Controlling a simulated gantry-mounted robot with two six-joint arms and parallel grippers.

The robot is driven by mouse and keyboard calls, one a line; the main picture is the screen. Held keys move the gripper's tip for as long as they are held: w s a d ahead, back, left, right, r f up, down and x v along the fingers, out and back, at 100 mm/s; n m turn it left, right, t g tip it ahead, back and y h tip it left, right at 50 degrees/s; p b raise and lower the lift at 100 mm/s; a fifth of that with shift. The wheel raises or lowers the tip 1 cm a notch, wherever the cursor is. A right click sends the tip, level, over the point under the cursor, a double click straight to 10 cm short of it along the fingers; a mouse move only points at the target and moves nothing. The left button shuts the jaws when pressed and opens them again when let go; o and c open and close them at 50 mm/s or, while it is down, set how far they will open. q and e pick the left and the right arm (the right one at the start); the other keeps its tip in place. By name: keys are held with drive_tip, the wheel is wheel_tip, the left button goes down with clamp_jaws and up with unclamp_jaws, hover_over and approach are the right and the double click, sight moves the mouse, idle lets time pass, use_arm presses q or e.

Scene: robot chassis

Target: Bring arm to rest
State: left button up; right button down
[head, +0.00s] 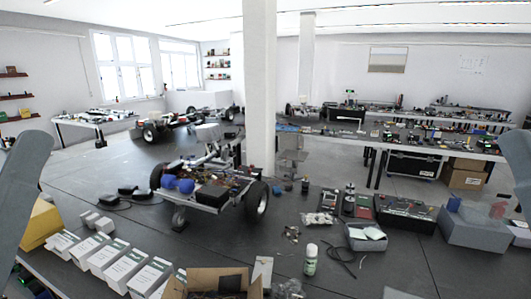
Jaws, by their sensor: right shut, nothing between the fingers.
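My right arm (518,165) comes in as a grey link at the right edge, above the cluttered bench. Neither arm touches anything that I can see. The robot chassis (215,190) stands on the dark surface in the middle, with black wheels, wiring and blue round parts.
White boxes (105,257) line the front left beside a yellow box (40,222). An open cardboard box (210,284) and a white bottle (310,260) are at the front. A grey bin (470,231) and black case (404,214) lie right. A white pillar (260,90) stands behind the chassis.

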use_arm(q)
wheel_tip(320, 180, up, 20)
drive_tip(key=p, duration=1.6)
use_arm(e)
wheel_tip(320, 180, up, 20)
use_arm(q)
wheel_tip(320, 180, down, 44)
drive_tip(key=b, duration=4.3)
drive_tip(key=shift+b, duration=0.4)
use_arm(e)
wheel_tip(320, 180, down, 44)
